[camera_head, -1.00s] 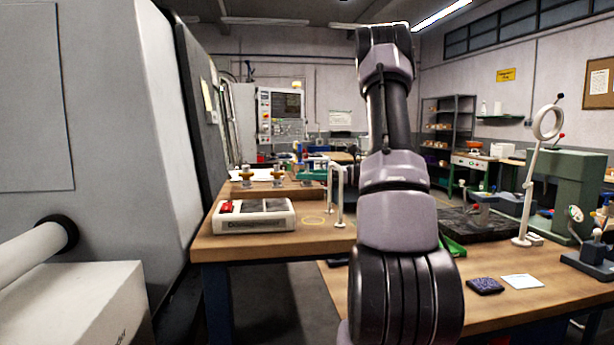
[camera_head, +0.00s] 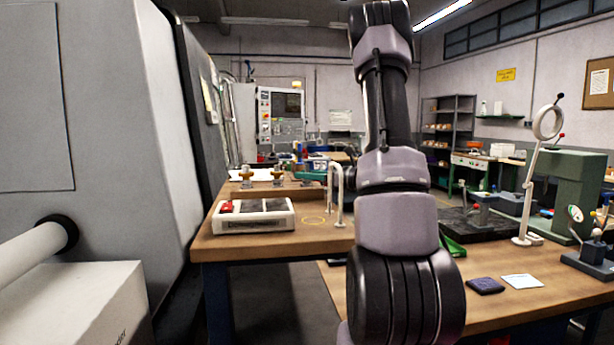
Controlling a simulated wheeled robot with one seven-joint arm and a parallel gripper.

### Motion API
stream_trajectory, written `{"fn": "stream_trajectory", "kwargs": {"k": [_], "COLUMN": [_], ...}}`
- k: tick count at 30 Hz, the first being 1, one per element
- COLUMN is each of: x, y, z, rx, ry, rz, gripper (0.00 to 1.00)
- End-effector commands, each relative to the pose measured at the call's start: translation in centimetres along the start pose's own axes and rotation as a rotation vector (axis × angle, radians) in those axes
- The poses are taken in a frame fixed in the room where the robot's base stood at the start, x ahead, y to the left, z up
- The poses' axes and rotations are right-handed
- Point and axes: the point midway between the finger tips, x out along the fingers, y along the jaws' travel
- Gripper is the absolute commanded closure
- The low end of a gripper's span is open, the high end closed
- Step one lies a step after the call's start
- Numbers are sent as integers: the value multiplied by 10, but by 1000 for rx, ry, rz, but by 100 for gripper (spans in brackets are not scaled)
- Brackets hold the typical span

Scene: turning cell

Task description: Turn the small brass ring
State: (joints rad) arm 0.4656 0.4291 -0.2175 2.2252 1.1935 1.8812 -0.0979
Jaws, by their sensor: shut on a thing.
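Two small brass-coloured pieces stand on the raised wooden board at the back of the left bench, a left one (camera_head: 246,176) and a right one (camera_head: 278,177). They are too small to tell whether either is the brass ring. My arm rises through the middle of the head view. My gripper is not visible; the arm hides part of the bench behind it.
A white tray with dark compartments and a red item (camera_head: 254,226) sits on the left bench (camera_head: 225,246). A white arched stand (camera_head: 336,195) rises beside my arm. The right bench (camera_head: 500,308) holds a ring-topped lamp (camera_head: 529,180), dark pad (camera_head: 485,286) and white card (camera_head: 522,281). A grey machine fills the left.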

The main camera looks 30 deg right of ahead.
Motion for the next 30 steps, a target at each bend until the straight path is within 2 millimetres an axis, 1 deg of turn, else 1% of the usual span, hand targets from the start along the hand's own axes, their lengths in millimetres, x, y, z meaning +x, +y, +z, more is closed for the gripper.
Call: {"fn": "stream_trajectory", "kwargs": {"k": [6, 7, 8, 9, 17, 20, 23, 30], "x": [0, 0, 0, 0, 0, -4, -16, -64], "y": [0, 0, 0, 0, 0, -1, -1, -2], "z": [1, 1, 1, 0, 0, 0, 0, 0], "rx": [0, 0, 0, 0, 0, 0, 0, 1], "ry": [-1, -1, -1, -1, -1, -1, -1, -1], "rz": [0, 1, 1, 1, 1, -1, -2, -5], "gripper": [100, 45, 33, 26, 26, 26, 26, 26]}}
